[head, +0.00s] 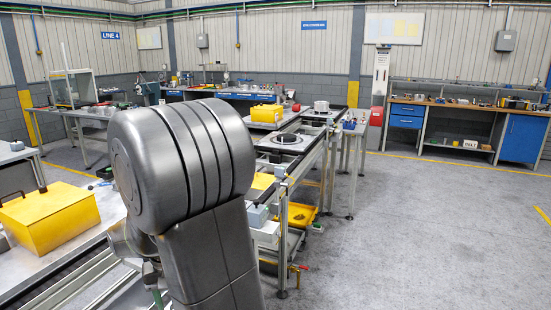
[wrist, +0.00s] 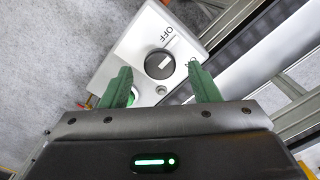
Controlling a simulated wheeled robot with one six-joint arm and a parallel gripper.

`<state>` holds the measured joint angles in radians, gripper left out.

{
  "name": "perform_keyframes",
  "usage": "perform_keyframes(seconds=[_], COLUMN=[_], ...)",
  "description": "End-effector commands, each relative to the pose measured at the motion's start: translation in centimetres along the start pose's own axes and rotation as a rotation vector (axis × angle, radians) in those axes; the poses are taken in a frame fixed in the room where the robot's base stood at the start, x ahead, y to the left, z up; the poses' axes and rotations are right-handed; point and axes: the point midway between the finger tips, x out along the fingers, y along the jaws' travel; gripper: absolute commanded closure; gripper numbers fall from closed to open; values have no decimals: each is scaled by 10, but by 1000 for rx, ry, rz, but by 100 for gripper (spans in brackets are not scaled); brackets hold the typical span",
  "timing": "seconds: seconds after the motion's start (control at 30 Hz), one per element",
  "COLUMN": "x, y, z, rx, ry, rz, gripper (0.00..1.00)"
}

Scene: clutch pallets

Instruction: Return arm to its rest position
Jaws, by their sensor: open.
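In the wrist view my gripper (wrist: 161,86) has its two green fingers spread apart with nothing between them. Beyond the fingertips is a light grey control box with a black rotary knob (wrist: 159,64). The letters OFF show above the knob, and the other label is partly covered by the right finger. A green lit part of the box shows beside the left finger. I cannot tell whether the fingers touch the box. In the head view my grey arm (head: 185,165) fills the middle left, and my gripper is not clearly visible there.
A yellow box (head: 48,217) sits on the metal table at left. A conveyor line with a round dark part (head: 285,141) runs back from behind my arm. A yellow bin (head: 298,214) is beneath it. A workbench (head: 470,105) stands at back right. The floor at right is clear.

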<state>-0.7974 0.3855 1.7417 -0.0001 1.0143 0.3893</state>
Motion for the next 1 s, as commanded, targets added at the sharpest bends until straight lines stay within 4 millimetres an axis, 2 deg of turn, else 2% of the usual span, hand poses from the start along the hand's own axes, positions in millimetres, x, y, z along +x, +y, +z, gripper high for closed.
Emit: perform_keyframes(seconds=[0.03,0.1,1.0], x=[12,22,19], y=[0,0,0], z=[1,1,0], rx=[0,8,751], ry=[-5,-3,0], rz=[2,1,0], gripper=[44,44,44])
